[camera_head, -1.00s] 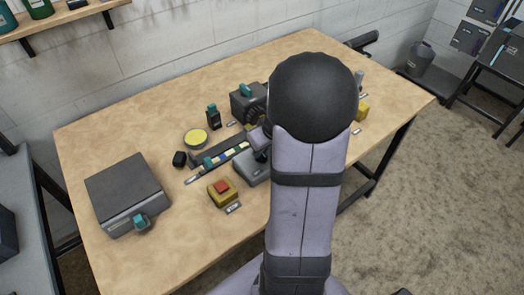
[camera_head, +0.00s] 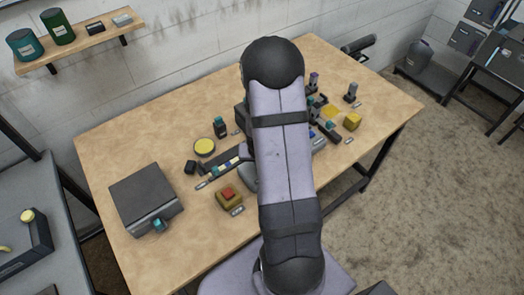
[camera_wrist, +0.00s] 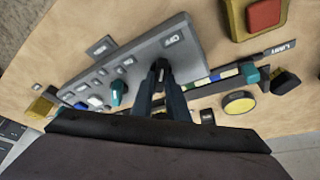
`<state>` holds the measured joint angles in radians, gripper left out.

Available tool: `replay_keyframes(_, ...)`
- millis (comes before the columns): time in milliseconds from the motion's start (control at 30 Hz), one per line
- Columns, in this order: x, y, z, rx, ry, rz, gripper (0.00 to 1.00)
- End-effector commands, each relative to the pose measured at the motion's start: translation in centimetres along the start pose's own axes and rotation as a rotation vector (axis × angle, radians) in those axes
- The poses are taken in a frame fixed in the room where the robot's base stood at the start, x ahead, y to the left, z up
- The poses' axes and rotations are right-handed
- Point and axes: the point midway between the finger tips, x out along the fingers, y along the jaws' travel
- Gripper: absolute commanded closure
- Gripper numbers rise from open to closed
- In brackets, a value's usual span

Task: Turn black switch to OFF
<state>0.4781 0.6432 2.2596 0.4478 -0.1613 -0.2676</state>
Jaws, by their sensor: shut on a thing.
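A grey switch panel (camera_wrist: 140,47) fills the upper middle of the wrist view. A white label (camera_wrist: 173,41) on it seems to read OFF. My gripper (camera_wrist: 160,72) reaches down to the panel beside this label, its dark fingers closed around the black switch. The switch is almost wholly hidden between the fingertips, so its setting cannot be told. In the head view my arm covers the gripper and most of the panel; a grey part (camera_head: 318,143) shows at the arm's right.
A teal knob (camera_wrist: 118,92) stands on the panel near my fingers. A red button on a yellow base (camera_head: 228,197), a yellow disc (camera_head: 204,147), a slider strip (camera_head: 218,170) and a dark grey box (camera_head: 145,203) lie to the left. A yellow block (camera_head: 352,121) stands at the right.

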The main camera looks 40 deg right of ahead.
Motion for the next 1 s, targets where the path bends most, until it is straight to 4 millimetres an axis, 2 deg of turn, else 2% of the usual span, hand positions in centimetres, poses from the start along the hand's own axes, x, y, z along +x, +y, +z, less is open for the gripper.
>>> replay_keyframes(33, -0.63, -0.11, -0.25, 0.017, -0.001, 0.007, 1.0)
replay_keyframes(400, -0.19, -0.15, -0.2, 0.108, 0.005, 0.046, 1.0)
replay_keyframes(933, -0.01, -0.09, -0.15, 0.126, 0.006, 0.053, 1.0)
replay_keyframes(967, -0.01, -0.09, -0.15, 0.126, 0.006, 0.053, 0.84)
replay_keyframes(1000, -0.01, -0.09, -0.14, 0.127, 0.006, 0.053, 0.74)
